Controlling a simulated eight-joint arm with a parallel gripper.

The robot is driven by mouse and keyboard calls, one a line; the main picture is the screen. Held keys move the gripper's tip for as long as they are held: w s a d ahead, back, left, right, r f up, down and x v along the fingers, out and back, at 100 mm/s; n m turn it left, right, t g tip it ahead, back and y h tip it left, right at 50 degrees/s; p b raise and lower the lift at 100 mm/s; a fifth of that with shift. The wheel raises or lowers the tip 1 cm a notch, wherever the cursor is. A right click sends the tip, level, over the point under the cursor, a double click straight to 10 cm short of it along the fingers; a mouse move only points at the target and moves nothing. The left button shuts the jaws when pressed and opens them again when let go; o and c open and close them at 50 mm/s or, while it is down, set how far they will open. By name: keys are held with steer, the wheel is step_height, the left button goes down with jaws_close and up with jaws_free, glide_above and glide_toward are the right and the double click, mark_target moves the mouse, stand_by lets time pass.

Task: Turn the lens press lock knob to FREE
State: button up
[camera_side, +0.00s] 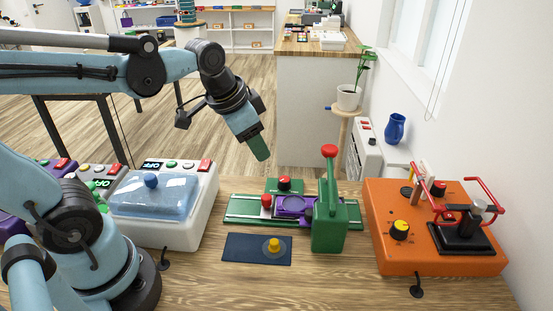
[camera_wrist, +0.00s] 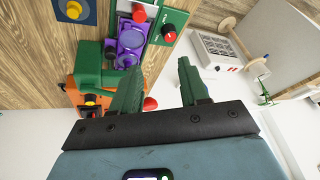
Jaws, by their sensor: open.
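The green lens press (camera_side: 329,225) stands on the wooden table, with an upright lever topped by a red ball (camera_side: 329,151) and a purple lens holder (camera_side: 293,205). A red and black knob (camera_side: 284,184) sits on a green panel behind the holder. The same knob shows in the wrist view (camera_wrist: 168,33); its markings are too small to read. A second red knob (camera_side: 266,201) stands left of the holder. My gripper (camera_side: 262,154) hangs above and behind the press, clear of it. Its green fingers are apart and empty in the wrist view (camera_wrist: 160,85).
A blue mat with a yellow-knobbed piece (camera_side: 274,245) lies in front of the press. An orange machine (camera_side: 435,257) with red handles stands right. A white box with a blue lid (camera_side: 155,194) stands left. A potted plant (camera_side: 349,97) and blue vase (camera_side: 394,128) are behind.

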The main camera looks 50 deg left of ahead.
steer(key=w+m+g, duration=0.2)
steer(key=w+m, duration=0.1)
steer(key=w, duration=0.2)
steer(key=m+g, duration=0.3)
steer(key=m, duration=0.2)
glide_toward(284, 179)
step_height(284, 179, down, 9)
steer(key=shift+r, duration=0.2)
steer(key=c, duration=0.8)
steer(key=shift+o, duration=0.2)
